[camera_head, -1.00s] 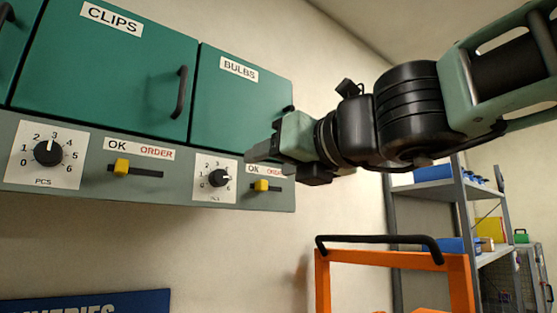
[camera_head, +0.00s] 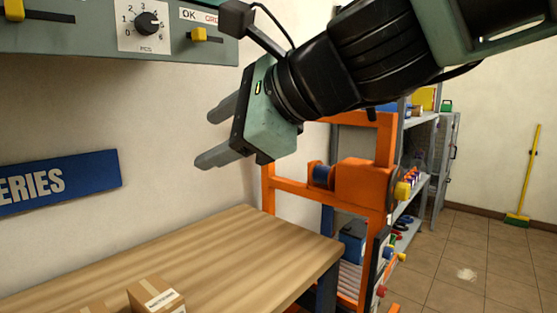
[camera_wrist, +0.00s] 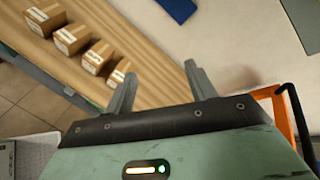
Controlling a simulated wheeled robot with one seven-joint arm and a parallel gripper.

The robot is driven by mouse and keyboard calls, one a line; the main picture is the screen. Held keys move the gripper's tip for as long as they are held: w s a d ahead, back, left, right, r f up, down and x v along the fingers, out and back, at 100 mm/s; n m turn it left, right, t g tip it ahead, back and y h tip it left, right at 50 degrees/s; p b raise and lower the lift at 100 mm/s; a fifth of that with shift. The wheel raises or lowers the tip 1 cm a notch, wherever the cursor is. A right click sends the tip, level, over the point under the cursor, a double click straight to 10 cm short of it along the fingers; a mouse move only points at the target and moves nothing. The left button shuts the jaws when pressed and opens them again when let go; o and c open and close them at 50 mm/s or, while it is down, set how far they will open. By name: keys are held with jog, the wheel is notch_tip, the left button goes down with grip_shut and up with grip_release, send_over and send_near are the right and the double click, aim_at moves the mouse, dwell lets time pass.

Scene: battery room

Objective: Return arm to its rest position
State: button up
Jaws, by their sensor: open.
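My gripper (camera_head: 213,135) is in the upper middle of the head view, reaching to the left from my arm. Its two fingers are apart with nothing between them. It hangs in the air in front of the bare wall, above the wooden table (camera_head: 225,250) and below and right of the cabinet panel (camera_head: 75,38). In the wrist view the gripper's fingers (camera_wrist: 160,90) are spread and empty, with the wooden table (camera_wrist: 155,60) and wall behind them.
Several cardboard boxes stand on the table, one of them (camera_head: 155,297) at the head view's lower edge. An orange frame (camera_head: 365,185) stands right of the table. Metal shelving (camera_head: 420,118) is behind it. Tiled floor (camera_head: 470,255) is open at right.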

jog(key=s+d+f+n+g+h+p, duration=0.1)
jog(key=s+d+f+n+g+h, duration=0.2)
jog(key=d+f+n, duration=0.7)
jog(key=s+d+f+n+g+h+p, duration=0.2)
jog(key=s+d+f+n+h, duration=0.5)
jog(key=s+d+f+n, duration=0.4)
notch_tip(320, 180, down, 3)
jog(key=shift+s+d+f+n+g+p, duration=0.1)
jog(key=shift+s+d+n+g+p, duration=0.25)
jog(key=shift+s+g, duration=0.4)
